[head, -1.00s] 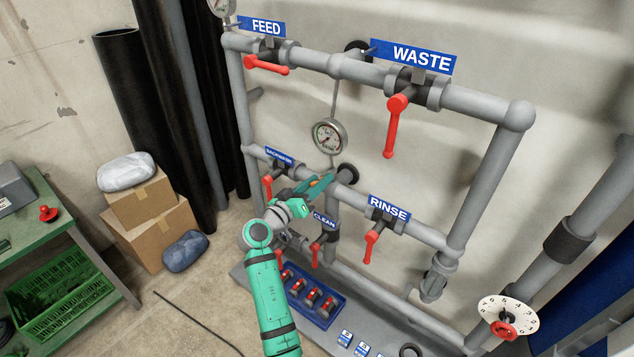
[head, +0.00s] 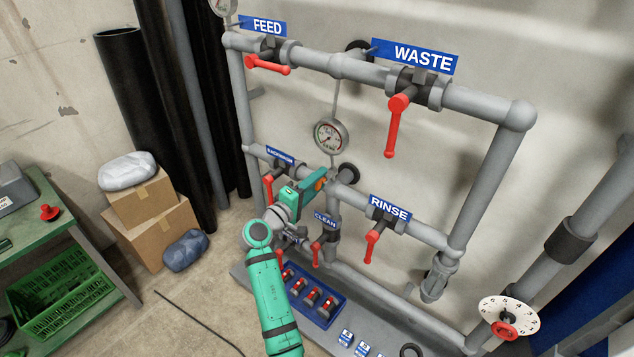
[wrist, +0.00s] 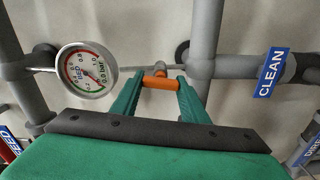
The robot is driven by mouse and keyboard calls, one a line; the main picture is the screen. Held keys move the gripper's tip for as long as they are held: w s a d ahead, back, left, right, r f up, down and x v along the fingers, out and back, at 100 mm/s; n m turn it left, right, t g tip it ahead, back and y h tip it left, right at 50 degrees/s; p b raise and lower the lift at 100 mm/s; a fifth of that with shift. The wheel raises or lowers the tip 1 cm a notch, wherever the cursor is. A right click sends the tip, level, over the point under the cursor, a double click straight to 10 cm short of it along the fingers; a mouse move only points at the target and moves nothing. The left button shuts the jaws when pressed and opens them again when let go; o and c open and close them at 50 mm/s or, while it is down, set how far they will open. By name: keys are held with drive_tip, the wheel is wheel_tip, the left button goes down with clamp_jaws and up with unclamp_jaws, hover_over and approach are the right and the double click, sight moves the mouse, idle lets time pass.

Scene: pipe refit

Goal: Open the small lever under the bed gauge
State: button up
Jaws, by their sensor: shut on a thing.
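The bed gauge (head: 331,136), a round white dial, stands on a thin vertical line between the upper and lower pipes. It also shows at the left of the wrist view (wrist: 86,70), with its needle readable only roughly. The small orange lever (wrist: 160,83) is on the line near the gauge, and lies crosswise between my fingertips in the wrist view. A bit of its orange (head: 321,183) shows at my fingertips in the head view. My gripper (wrist: 160,80) is shut on the lever. The fingers hide the lever's ends and part of its valve body.
Red-handled valves surround my gripper: BACKWASH at left, CLEAN (head: 317,252) just below, RINSE (head: 372,245) at right. The FEED (head: 267,65) and WASTE (head: 397,125) handles are above. A grey pipe rises close beside the lever. A blue tray (head: 322,314) of valves lies below.

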drive_tip(key=shift+n, duration=0.9)
drive_tip(key=o, duration=1.1)
drive_tip(key=shift+c, duration=0.2)
drive_tip(key=shift+s+f, duration=0.1)
drive_tip(key=v, duration=1)
drive_tip(key=shift+s+a, duration=0.25)
